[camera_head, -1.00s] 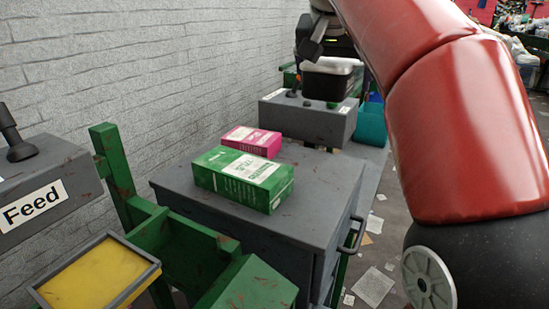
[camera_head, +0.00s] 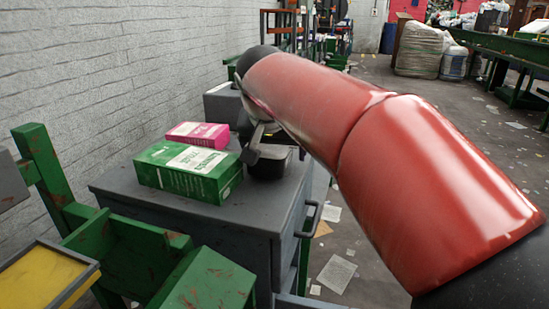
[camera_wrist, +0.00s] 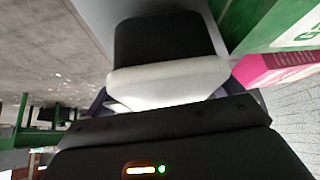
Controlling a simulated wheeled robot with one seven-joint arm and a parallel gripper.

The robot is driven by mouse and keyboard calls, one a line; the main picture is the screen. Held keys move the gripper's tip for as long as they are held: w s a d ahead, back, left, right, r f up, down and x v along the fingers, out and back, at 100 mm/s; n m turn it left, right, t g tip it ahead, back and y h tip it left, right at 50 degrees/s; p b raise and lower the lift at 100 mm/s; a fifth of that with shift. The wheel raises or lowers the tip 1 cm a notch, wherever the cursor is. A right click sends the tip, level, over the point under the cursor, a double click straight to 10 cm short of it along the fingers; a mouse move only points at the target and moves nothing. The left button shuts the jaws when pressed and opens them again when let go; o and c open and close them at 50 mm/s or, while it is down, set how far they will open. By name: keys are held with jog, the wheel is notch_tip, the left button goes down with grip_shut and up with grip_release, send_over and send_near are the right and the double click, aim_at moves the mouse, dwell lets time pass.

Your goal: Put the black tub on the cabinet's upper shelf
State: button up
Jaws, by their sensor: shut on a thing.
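The black tub (camera_head: 270,168) is at the back right of the grey cabinet's top (camera_head: 225,215), right of the boxes. My gripper (camera_head: 262,150) is shut on it; the arm and gripper hide part of the tub. In the wrist view the tub's dark body (camera_wrist: 165,38) and white lid (camera_wrist: 170,80) show in front of my gripper (camera_wrist: 160,108). I cannot tell whether the tub touches the cabinet top. The cabinet's front has a handle (camera_head: 310,220); I cannot make out a shelf inside.
A green box (camera_head: 188,172) and a pink box (camera_head: 198,135) stand on the cabinet top, close left of the tub. The pink box (camera_wrist: 275,68) also shows in the wrist view. A green frame (camera_head: 120,235) stands at front left. Papers litter the floor on the right.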

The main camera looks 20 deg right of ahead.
jog(key=shift+f, duration=0.7)
jog(key=shift+f, duration=0.2)
jog(key=o, duration=0.7)
jog(key=shift+r, duration=0.1)
jog(key=shift+c, duration=0.2)
jog(key=shift+r, duration=0.1)
